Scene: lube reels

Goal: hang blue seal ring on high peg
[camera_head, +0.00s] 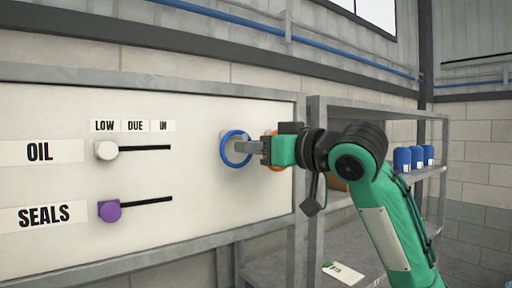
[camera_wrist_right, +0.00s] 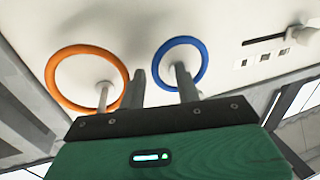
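The blue seal ring (camera_head: 235,149) is at the right part of the white board, around a pale round peg base; it also shows in the wrist view (camera_wrist_right: 157,67). My right gripper (camera_head: 254,148) reaches it from the right. In the wrist view my right gripper's fingers (camera_wrist_right: 160,85) are apart, one crossing the inside of the ring and the other outside its left side. The ring's left rim appears between them, and no grip on it shows. The peg inside the ring is mostly hidden by a finger. My left gripper is not in view.
An orange ring (camera_wrist_right: 52,82) hangs around a neighbouring peg (camera_wrist_right: 103,95), close beside the gripper. The board (camera_head: 60,105) carries a white slider knob (camera_head: 106,150) and a purple one (camera_head: 110,211). Blue containers (camera_head: 402,160) stand on a shelf at the right.

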